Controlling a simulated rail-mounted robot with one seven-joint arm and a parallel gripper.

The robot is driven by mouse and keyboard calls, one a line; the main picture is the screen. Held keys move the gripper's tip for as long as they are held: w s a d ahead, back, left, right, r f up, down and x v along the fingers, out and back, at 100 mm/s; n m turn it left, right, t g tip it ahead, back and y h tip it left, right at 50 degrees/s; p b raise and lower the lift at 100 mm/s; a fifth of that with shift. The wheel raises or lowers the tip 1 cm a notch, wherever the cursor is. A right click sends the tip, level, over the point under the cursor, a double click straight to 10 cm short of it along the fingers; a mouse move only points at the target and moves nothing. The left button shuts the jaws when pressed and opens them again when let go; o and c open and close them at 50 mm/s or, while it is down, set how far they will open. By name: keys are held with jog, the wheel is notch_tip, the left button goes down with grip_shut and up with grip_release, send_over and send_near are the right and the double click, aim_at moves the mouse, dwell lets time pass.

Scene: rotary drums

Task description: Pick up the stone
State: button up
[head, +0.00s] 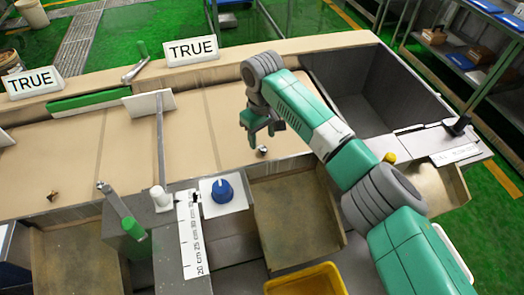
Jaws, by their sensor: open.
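A small grey lump that looks like the stone (262,150) lies on the tan belt surface (190,130), near its front edge. My gripper (262,132) is above the belt, just behind and above the lump in the picture, with its fingers apart and nothing seen between them. A small gap shows between the fingers and the lump. My own arm comes in from the lower right and hides part of the belt's right end. A second small brown object (53,195) lies on the belt at the far left.
A deep grey bin (365,85) opens at the belt's right end. A white divider plate (150,103) with a bar crosses the belt. In front are a blue knob (221,190), green-handled lever (133,228), wooden tray (295,215) and yellow bin (305,281).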

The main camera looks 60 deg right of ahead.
aim_at(263, 147)
jog(key=f, duration=0.1)
jog(key=f+b, duration=0.1)
jog(key=f, duration=0.1)
jog(key=f+b, duration=0.1)
jog(key=f, duration=0.1)
jog(key=shift+d, duration=0.3)
jog(key=c, duration=1.1)
notch_tip(263, 147, up, 10)
jog(key=p, duration=0.2)
jog(key=shift+p, duration=0.35)
